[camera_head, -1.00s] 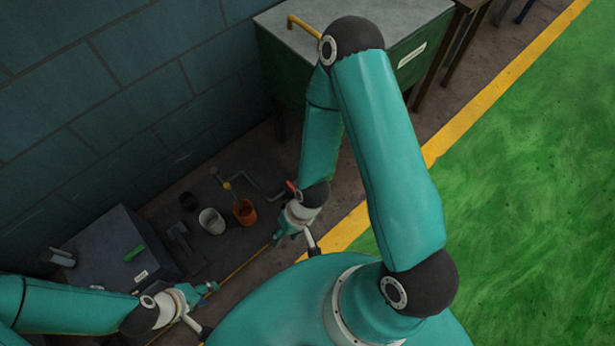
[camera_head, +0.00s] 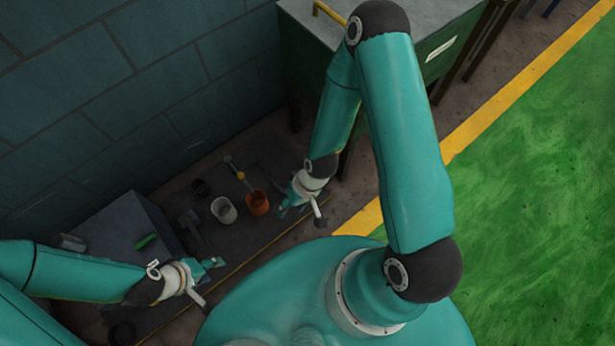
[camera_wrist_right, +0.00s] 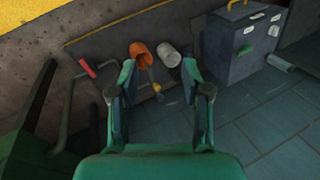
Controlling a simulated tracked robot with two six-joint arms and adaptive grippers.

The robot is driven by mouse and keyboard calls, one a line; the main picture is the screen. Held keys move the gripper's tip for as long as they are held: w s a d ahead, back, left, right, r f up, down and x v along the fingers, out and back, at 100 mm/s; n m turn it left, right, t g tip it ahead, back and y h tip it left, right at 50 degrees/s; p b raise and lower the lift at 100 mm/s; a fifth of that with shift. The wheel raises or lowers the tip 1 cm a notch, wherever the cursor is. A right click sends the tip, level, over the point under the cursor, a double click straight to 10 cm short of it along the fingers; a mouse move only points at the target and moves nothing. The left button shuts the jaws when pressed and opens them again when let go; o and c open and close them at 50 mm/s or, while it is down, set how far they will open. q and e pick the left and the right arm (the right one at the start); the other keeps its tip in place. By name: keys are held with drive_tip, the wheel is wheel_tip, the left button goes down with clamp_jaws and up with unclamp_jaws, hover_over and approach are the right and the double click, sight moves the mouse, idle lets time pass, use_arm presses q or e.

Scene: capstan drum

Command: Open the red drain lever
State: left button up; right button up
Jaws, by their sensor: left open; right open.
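The red drain lever (camera_wrist_right: 87,68) shows in the right wrist view at the left, on top of a bent grey pipe (camera_wrist_right: 68,105). It lies left of my right gripper (camera_wrist_right: 160,82), apart from its fingers. That gripper is open with nothing between its fingertips. In the head view my right gripper (camera_head: 284,210) is low, just right of the orange bucket (camera_head: 257,203), and the lever is hidden, apparently behind my right arm. My left gripper (camera_head: 217,262) is open and empty, near the grey box at lower left.
A white bucket (camera_head: 223,210) stands beside the orange one. The grey box (camera_head: 125,225) carries a green item. A green cabinet (camera_head: 430,60) stands at the back, with a blue block wall (camera_head: 130,90) to the left.

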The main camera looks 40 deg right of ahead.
drive_tip(key=w+d+f+n+b, duration=0.1)
drive_tip(key=w+d+f+b, duration=0.1)
drive_tip(key=w+f+b, duration=0.3)
drive_tip(key=w+d+f+h+b, duration=0.1)
drive_tip(key=w+d+f, duration=0.2)
drive_tip(key=f, duration=0.4)
drive_tip(key=w+d+f+n+b, duration=0.1)
drive_tip(key=w+d+f+b, duration=0.1)
drive_tip(key=w+f+b, duration=0.3)
drive_tip(key=w+d+f+h+b, duration=0.3)
drive_tip(key=w+d+f, duration=0.2)
drive_tip(key=d+f, duration=0.65)
drive_tip(key=shift+g, duration=0.3)
drive_tip(key=f+b, duration=0.1)
drive_tip(key=f, duration=0.4)
drive_tip(key=f+b, duration=0.2)
drive_tip(key=f, duration=0.3)
drive_tip(key=f+b, duration=0.2)
drive_tip(key=f, duration=0.3)
drive_tip(key=shift+d+f, duration=0.3)
clamp_jaws()
